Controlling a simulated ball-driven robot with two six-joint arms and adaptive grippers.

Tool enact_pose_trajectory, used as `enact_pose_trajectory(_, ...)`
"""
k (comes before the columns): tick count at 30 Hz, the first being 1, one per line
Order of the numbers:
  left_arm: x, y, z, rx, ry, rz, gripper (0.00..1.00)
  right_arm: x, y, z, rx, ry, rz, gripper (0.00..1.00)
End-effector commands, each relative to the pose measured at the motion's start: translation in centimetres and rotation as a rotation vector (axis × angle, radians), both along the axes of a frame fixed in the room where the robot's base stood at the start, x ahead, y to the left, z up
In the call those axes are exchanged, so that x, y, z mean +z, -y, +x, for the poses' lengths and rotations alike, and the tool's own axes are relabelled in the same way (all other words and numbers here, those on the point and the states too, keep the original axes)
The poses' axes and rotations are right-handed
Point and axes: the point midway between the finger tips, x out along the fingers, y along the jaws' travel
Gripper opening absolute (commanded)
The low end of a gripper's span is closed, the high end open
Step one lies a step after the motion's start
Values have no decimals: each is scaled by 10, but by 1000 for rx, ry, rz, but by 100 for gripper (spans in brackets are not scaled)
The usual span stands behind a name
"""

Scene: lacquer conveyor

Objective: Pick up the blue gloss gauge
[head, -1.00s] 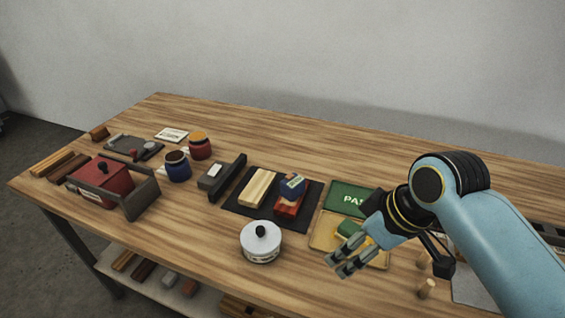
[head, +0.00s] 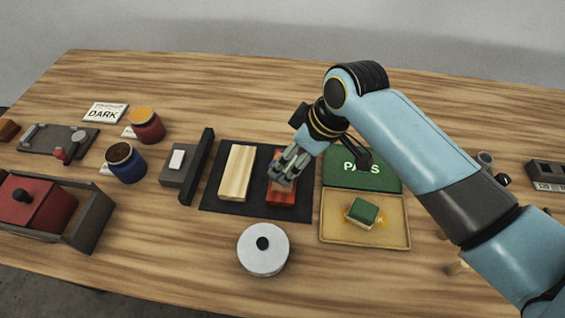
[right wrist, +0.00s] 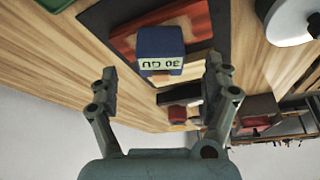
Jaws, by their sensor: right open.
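The blue gloss gauge (right wrist: 161,42) is a small blue block with a pale label reading "30 GU". In the right wrist view it stands over a red-orange block, which shows as a red block (head: 285,197) on the black mat (head: 231,208) in the head view. My right gripper (head: 282,178) is above that block and hides the gauge in the head view. In the right wrist view my right gripper (right wrist: 162,75) is open, its two fingers apart, with the gauge ahead between the fingertip lines. No grip on it shows. My left gripper is out of view.
A pale wooden block (head: 238,172) lies beside the red block on the mat. A white round pot (head: 263,258) stands in front. A tan tray (head: 392,236) with a green-topped block and a green "PASS" panel (head: 386,182) are to the right. A dark upright bar (head: 197,168) is left.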

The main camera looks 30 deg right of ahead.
Motion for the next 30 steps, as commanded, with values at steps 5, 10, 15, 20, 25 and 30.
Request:
enact_pose_trajectory(5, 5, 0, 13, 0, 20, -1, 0, -15, -5, 6, -1, -2, 1, 83)
enact_pose_trajectory(10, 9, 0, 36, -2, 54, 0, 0, -39, -11, 15, -1, -1, 0, 83)
enact_pose_trajectory(15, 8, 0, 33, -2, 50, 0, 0, -50, -12, 19, -1, 1, -2, 83)
enact_pose_trajectory(20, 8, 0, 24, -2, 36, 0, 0, -50, -12, 19, -1, 1, -2, 83)
enact_pose_trajectory(25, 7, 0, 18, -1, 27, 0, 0, -50, -12, 19, 0, 0, -1, 63)
enact_pose_trajectory(30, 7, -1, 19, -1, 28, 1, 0, -50, -12, 19, 0, 0, -1, 41)
